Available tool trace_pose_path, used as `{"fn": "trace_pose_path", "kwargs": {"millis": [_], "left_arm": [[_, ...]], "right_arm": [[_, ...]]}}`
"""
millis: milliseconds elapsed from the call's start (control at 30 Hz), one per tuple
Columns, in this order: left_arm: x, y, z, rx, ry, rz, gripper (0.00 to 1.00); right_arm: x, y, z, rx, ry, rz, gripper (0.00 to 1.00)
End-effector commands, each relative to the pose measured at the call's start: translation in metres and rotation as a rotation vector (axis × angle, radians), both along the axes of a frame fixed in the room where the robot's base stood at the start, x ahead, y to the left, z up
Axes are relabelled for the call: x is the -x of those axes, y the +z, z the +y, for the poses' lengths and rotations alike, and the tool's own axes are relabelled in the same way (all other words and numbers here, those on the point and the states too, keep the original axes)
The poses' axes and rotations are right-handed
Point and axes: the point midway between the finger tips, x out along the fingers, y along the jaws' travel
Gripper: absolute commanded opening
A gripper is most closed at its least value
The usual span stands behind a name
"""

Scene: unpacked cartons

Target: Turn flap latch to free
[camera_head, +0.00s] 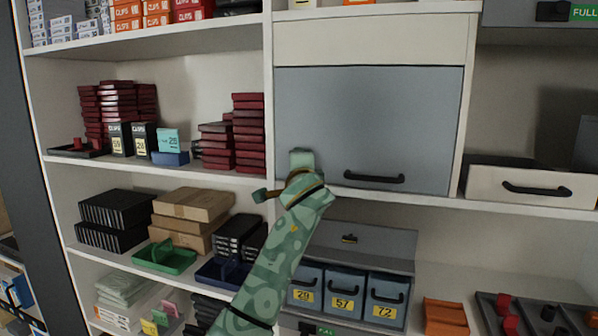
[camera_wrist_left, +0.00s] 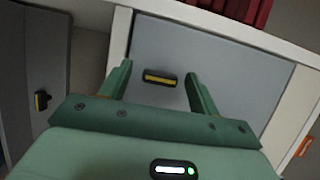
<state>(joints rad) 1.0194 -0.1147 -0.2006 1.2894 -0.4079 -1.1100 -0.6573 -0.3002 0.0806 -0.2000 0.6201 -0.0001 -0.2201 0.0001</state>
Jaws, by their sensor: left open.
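The grey flap (camera_head: 368,120) hangs shut in the white shelf frame in the head view, with a black bar handle (camera_head: 373,178) near its lower edge. In the left wrist view the flap (camera_wrist_left: 215,65) carries a small black latch with a yellow bar (camera_wrist_left: 160,78). The bar lies nearly level in that picture. My left gripper (camera_head: 281,178) is at the flap's lower left corner and hides the latch in the head view. Its fingers (camera_wrist_left: 158,69) are open, one on either side of the latch. I cannot tell whether they touch it. My right gripper is not in view.
Dark red boxes (camera_head: 249,133) are stacked just left of the flap. A white drawer (camera_head: 530,187) is at right. The space before the flap's right side is clear.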

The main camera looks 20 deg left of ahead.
Motion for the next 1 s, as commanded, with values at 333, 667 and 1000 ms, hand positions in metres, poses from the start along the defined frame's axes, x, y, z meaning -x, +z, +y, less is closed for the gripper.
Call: {"fn": "trace_pose_path", "kwargs": {"millis": [333,667,1000], "left_arm": [[0.048,-0.003,-0.019,0.004,-0.004,-0.004,0.62],[0.127,-0.002,-0.048,0.005,-0.003,-0.001,0.62],[0.153,0.0,-0.057,0.0,0.0,0.001,0.62]], "right_arm": [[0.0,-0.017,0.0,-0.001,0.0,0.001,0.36],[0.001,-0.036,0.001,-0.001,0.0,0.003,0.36],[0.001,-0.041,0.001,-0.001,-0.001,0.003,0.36]]}}
